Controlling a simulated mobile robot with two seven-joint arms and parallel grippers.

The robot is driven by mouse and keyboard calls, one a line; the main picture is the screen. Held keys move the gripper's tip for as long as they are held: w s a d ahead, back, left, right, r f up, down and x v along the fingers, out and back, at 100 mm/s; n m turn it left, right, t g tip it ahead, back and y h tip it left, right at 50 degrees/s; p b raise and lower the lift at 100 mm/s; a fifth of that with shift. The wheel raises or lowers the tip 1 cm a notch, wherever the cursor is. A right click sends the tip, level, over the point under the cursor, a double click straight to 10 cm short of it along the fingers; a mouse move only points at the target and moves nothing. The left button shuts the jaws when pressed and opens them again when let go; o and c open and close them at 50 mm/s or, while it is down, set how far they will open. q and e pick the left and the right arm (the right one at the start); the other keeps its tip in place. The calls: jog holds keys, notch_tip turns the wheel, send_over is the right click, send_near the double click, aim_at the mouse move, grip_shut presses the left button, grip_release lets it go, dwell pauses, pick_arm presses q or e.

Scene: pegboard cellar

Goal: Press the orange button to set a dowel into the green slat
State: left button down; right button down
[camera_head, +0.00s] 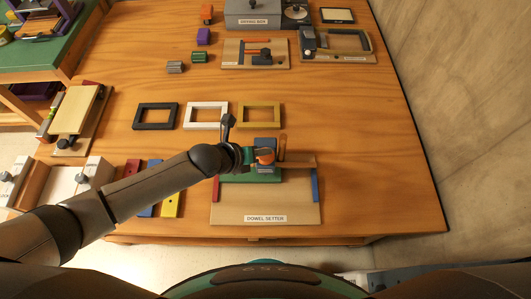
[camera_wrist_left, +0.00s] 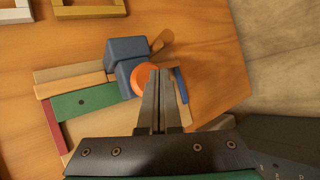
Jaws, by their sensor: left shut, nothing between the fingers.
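The dowel setter (camera_head: 230,210) lies on the table with a labelled front board. Its blue head block (camera_wrist_left: 126,50) carries a round orange button (camera_wrist_left: 143,80), also visible in the head view (camera_head: 265,156). The green slat (camera_wrist_left: 85,104) lies in the setter under the head, between a red piece on the left and a blue piece on the right. A dark hole shows near its left part. My left gripper (camera_wrist_left: 160,73) is shut and empty. Its fingertips overlap the button's right side in the wrist view; whether they touch it I cannot tell.
Behind the setter lie black (camera_head: 156,116), white (camera_head: 206,116) and ochre (camera_head: 260,115) frames. Red, blue and yellow (camera_head: 171,203) slats lie left of it, partly under my arm. A grey box (camera_head: 252,15) stands at the back. The table right of the setter is clear.

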aim_at(263, 158)
pick_arm(q)
jog(key=shift+f+b, duration=0.95)
jog(key=shift+f, duration=0.1)
dwell(0.8)
jog(key=shift+r, duration=0.1)
jog(key=shift+r+p, duration=1.3)
jog(key=shift+r, duration=0.05)
notch_tip(263, 158, up, 5)
jog(key=p, duration=0.4)
jog(key=shift+r+p, duration=0.1)
jog(key=shift+p, duration=0.25)
jog(key=shift+s, duration=0.1)
